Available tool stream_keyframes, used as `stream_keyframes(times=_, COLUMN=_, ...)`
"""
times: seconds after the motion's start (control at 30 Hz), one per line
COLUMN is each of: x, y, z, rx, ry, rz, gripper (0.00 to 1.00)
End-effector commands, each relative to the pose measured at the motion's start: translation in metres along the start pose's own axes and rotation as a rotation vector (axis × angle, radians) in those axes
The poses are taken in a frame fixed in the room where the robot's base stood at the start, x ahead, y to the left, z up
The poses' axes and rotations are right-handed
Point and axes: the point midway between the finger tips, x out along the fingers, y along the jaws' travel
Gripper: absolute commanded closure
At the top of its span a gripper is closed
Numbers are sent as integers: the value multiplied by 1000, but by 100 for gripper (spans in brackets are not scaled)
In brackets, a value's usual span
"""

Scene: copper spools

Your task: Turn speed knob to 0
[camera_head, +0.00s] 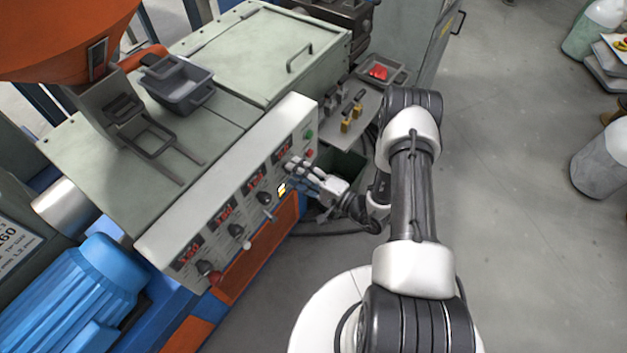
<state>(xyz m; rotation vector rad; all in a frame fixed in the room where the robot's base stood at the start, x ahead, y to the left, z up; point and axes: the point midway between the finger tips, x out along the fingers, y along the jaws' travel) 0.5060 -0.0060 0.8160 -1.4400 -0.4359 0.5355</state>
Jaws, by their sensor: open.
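The control panel (216,193) is a long, pale, sloped face with several red digital displays and dark round knobs. One knob (205,267) is at the lower left, another (236,230) is further up, and a third (264,198) is near the middle. The labels are too small to read, so I cannot tell which one is the speed knob. My gripper (295,169) is open at the panel's right end, just below the rightmost display (283,150).
A green button (309,135) is near the right end. A grey bin (178,92) stands on the machine. A side shelf (357,136) holds tools.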

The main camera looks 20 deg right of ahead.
Motion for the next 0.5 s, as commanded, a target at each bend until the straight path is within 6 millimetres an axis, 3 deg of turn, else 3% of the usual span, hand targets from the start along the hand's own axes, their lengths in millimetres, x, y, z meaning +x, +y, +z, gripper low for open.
stream_keyframes(times=0.3, x=-68, y=0, z=-2, rx=2, ry=9, rz=-1, gripper=51)
stream_keyframes(times=0.5, x=-98, y=0, z=-1, rx=1, ry=5, rz=-1, gripper=51)
